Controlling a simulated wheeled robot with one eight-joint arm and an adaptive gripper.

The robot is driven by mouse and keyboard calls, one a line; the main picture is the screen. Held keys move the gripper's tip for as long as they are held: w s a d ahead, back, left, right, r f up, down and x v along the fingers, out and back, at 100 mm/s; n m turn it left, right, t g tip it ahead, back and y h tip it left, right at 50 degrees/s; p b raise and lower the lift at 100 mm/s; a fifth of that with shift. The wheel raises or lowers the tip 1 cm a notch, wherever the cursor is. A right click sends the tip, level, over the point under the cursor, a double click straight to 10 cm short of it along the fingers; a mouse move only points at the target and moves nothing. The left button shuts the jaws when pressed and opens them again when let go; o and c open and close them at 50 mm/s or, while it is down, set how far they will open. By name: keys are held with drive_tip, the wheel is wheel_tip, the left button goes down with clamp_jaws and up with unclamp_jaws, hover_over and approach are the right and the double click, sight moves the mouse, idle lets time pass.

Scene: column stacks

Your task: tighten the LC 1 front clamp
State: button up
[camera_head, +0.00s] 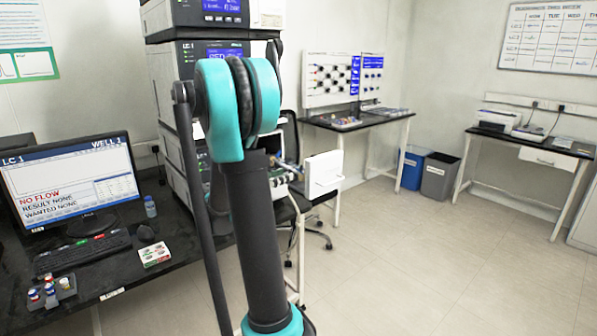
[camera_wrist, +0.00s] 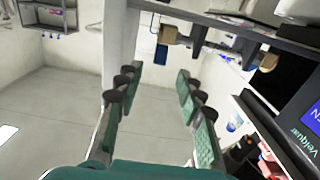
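The LC 1 stack (camera_head: 160,80) stands on the black bench in the head view, partly hidden behind my arm. A white open box with a panel (camera_head: 323,175) shows just right of my arm, with small fittings inside too small to tell apart. In the wrist view my gripper (camera_wrist: 158,75) is open, with nothing between its fingers. A tan block with a blue part (camera_wrist: 165,38) is beyond the fingertips, at the upper middle. A second tan knob (camera_wrist: 268,62) is farther right. I cannot tell which of these is the front clamp. My gripper is hidden in the head view.
A monitor (camera_head: 72,180) reads NO FLOW on the bench, near a keyboard (camera_head: 80,253) and vials (camera_head: 50,290). An office chair (camera_head: 315,222) stands behind my arm. A dark edge (camera_wrist: 240,30) crosses the wrist view's top.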

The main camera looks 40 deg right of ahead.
sight(298, 170)
drive_tip(key=d, duration=0.7)
drive_tip(key=shift+w+d, duration=0.3)
drive_tip(key=shift+d, duration=0.1)
clamp_jaws()
